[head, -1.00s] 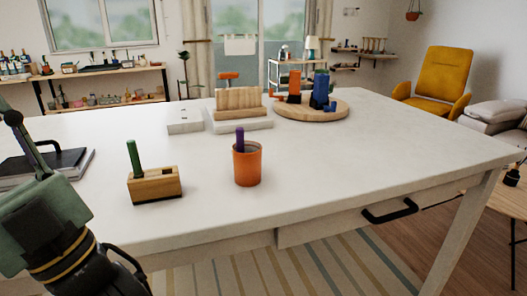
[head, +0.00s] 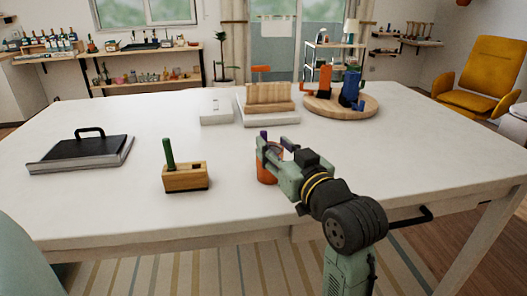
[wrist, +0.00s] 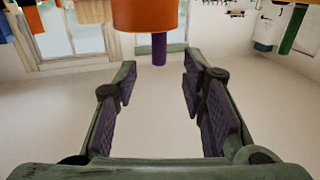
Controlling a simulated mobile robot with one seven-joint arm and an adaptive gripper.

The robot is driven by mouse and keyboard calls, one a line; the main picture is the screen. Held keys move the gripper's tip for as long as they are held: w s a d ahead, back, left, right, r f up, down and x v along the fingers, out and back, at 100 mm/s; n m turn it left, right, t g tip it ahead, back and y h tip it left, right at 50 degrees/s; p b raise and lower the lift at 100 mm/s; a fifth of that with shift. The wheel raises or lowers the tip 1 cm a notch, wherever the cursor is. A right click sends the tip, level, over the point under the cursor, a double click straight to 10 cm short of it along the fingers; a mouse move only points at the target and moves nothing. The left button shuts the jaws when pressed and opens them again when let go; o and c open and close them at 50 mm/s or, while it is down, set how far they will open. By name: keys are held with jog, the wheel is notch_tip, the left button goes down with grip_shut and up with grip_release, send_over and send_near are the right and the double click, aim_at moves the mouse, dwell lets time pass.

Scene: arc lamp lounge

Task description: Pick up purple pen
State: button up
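The purple pen (head: 264,134) stands in the orange cup (head: 267,174) on the white table, with only its upper end showing above the rim. In the wrist view the picture is inverted, so the pen (wrist: 159,48) points down out of the cup (wrist: 145,14). My gripper (head: 274,143) is at the cup's top, partly hiding cup and pen in the head view. Its fingers (wrist: 160,74) are spread apart, with nothing between the pads. The pen lies at or just beyond the fingertips, between their lines. I see no contact.
A wooden block (head: 186,178) with a green pen (head: 169,153) stands left of the cup. A black-handled tray-like item (head: 88,150) lies further left. A wooden stand (head: 270,97) and a round board (head: 320,106) are behind. The front table area is clear.

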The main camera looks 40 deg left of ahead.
aim_at(265, 138)
jog(key=shift+p+x, duration=1)
jog(key=shift+x, duration=2.1)
jog(key=shift+w+f, duration=0.1)
jog(key=shift+f, duration=0.05)
jog(key=shift+c, duration=0.5)
grip_shut()
